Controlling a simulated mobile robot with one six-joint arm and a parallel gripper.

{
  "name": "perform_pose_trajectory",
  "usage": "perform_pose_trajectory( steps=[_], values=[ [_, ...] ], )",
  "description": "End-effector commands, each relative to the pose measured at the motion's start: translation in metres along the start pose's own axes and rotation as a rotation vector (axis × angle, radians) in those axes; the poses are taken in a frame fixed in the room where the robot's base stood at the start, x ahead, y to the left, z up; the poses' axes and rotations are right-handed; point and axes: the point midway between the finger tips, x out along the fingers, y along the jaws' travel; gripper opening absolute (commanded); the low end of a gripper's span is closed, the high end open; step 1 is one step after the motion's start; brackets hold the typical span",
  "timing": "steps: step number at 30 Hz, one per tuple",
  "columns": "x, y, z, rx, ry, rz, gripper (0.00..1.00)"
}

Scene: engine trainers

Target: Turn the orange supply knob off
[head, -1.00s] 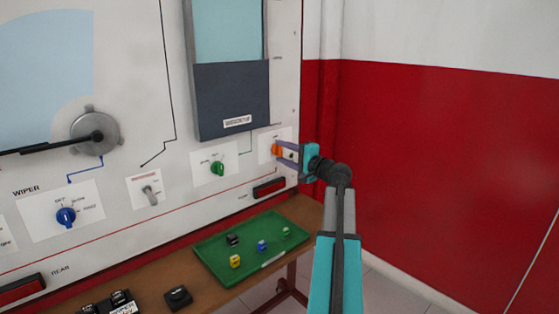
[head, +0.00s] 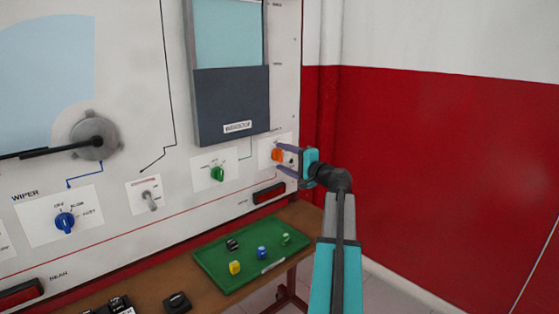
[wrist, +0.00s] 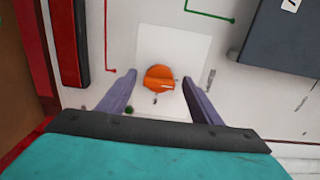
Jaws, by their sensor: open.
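The orange supply knob (head: 277,155) sits on a white label plate at the right end of the upright board. It also shows in the wrist view (wrist: 159,78), round with a raised grip bar. My gripper (head: 283,160) is at the knob from the right side. In the wrist view my gripper (wrist: 160,94) is open, one purple finger on each side of the knob, with gaps between the fingers and the knob. The lettering around the knob is too small to read.
A green knob (head: 217,174), a toggle switch (head: 150,199) and a blue knob (head: 65,222) sit further left on the board. A red lamp (head: 269,193) is below the orange knob. A green tray (head: 213,277) with small blocks lies on the bench. A red-and-white wall (head: 440,150) stands right.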

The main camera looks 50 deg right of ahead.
Motion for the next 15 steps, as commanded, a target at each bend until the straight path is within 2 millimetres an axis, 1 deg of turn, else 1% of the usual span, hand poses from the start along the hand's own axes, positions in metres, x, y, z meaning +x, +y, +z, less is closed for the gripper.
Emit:
perform_pose_trajectory(
  steps=[5, 8, 11, 15],
  values=[
    [-0.009, 0.0, 0.0, 0.0, 0.001, 0.0, 0.59],
    [-0.018, 0.0, 0.0, 0.0, 0.002, 0.0, 0.59],
    [-0.031, 0.0, 0.001, 0.0, 0.002, 0.0, 0.59],
    [-0.053, 0.0, 0.001, 0.0, 0.002, 0.0, 0.59]
  ],
)
